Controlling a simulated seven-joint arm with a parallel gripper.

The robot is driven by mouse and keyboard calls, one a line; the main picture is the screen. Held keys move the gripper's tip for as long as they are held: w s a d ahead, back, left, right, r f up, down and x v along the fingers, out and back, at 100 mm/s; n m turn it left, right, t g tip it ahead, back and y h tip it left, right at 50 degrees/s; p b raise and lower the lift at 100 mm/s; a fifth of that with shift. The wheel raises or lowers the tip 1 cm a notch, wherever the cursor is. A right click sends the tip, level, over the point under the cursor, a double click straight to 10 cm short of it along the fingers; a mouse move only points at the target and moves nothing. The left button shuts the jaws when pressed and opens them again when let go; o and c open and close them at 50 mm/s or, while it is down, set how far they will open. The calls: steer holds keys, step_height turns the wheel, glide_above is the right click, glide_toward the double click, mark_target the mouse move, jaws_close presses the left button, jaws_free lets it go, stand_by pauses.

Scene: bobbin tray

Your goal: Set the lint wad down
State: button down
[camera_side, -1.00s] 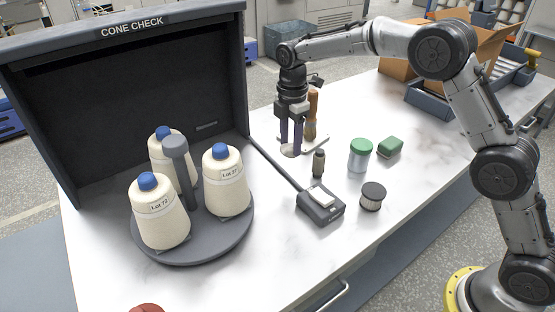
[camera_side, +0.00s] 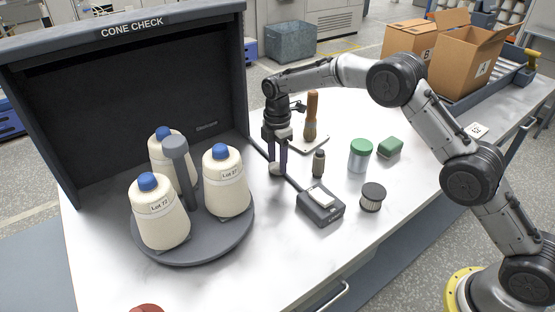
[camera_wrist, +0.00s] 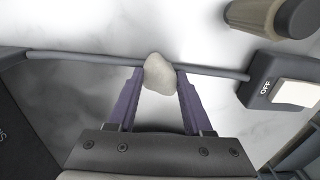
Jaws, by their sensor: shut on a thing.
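The lint wad (camera_wrist: 159,74) is a pale grey-beige lump between the tips of my gripper (camera_wrist: 160,82) in the wrist view. My gripper is shut on it, with one purple finger on each side. In the side view my gripper (camera_side: 277,168) points down over the white table, between the cone stand and the small switch box. The wad (camera_side: 275,170) shows only as a small pale patch at the fingertips there. The fingertips are low, near a grey rod or cable. I cannot tell whether the wad touches the table.
A round grey stand (camera_side: 190,250) with several yarn cones is left, before a dark CONE CHECK booth (camera_side: 120,90). A switch box (camera_side: 320,206), small dark bottle (camera_side: 319,163), brush (camera_side: 311,118), green-lidded jar (camera_side: 360,157), green block (camera_side: 390,147) and black-capped cylinder (camera_side: 371,197) are right. Bare table lies in front.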

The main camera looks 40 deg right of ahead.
mark_target(278, 162)
steer(key=shift+f, duration=0.15)
steer(key=shift+c, duration=1.6)
jaws_free()
step_height(278, 162, up, 12)
steer(key=shift+r, duration=0.2)
